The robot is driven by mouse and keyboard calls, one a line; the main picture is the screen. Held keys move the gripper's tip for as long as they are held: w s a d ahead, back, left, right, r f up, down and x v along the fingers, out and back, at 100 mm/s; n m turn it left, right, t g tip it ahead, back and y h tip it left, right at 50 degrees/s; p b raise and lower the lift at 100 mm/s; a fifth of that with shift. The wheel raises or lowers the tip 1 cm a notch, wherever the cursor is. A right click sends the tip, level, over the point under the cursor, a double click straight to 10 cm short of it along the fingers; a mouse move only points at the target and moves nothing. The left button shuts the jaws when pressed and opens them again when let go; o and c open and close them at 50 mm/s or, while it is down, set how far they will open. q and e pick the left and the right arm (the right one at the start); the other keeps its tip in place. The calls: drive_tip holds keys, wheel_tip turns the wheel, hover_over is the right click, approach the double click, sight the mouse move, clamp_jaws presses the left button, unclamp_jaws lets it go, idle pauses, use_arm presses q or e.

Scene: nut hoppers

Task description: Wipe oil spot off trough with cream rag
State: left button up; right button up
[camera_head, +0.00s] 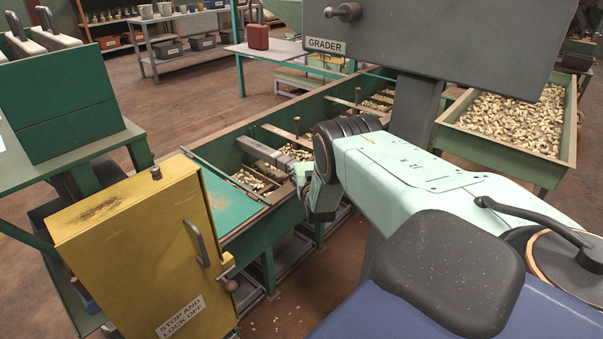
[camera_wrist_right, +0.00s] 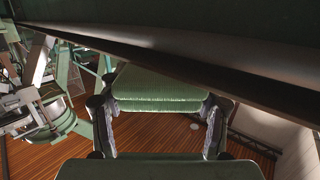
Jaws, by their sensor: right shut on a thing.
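The long green trough (camera_head: 225,148) runs across the middle of the head view, with nuts in its compartments. My right gripper (camera_head: 303,178) is at its near side wall, partly hidden behind my arm. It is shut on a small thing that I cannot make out. A pale patch shows at the fingertips, too small to tell as the cream rag. In the right wrist view the gripper (camera_wrist_right: 160,103) is close under a long dark edge (camera_wrist_right: 200,60). I cannot see an oil spot. My left gripper is not in view.
A yellow lock-off box (camera_head: 135,240) stands at the near left, beside a green bench (camera_head: 75,105). The grey grader (camera_head: 440,50) overhangs at the upper right. A nut-filled hopper (camera_head: 565,155) is at right. A red can (camera_head: 257,37) stands on a table behind. Brown floor lies open behind the trough.

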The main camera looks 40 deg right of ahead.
sight(289, 188)
drive_tip(key=shift+w+d, duration=0.15)
drive_tip(key=shift+d, duration=2.2)
drive_tip(key=shift+a+p, duration=0.5)
drive_tip(key=shift+a, duration=0.3)
drive_tip(key=shift+s+a+p, duration=0.15)
drive_tip(key=shift+a+p, duration=0.35)
drive_tip(key=shift+a, duration=0.65)
drive_tip(key=shift+s+a+p, duration=0.1)
drive_tip(key=shift+a+p, duration=0.35)
drive_tip(key=shift+a, duration=0.65)
drive_tip(key=shift+s+a+p, duration=0.1)
drive_tip(key=shift+a+p, duration=0.4)
drive_tip(key=shift+a, duration=1.05)
drive_tip(key=shift+s+a+p, duration=0.2)
drive_tip(key=shift+a+p, duration=0.15)
drive_tip(key=shift+a, duration=1.3)
drive_tip(key=shift+r+p, duration=2.45)
drive_tip(key=shift+r, duration=0.6)
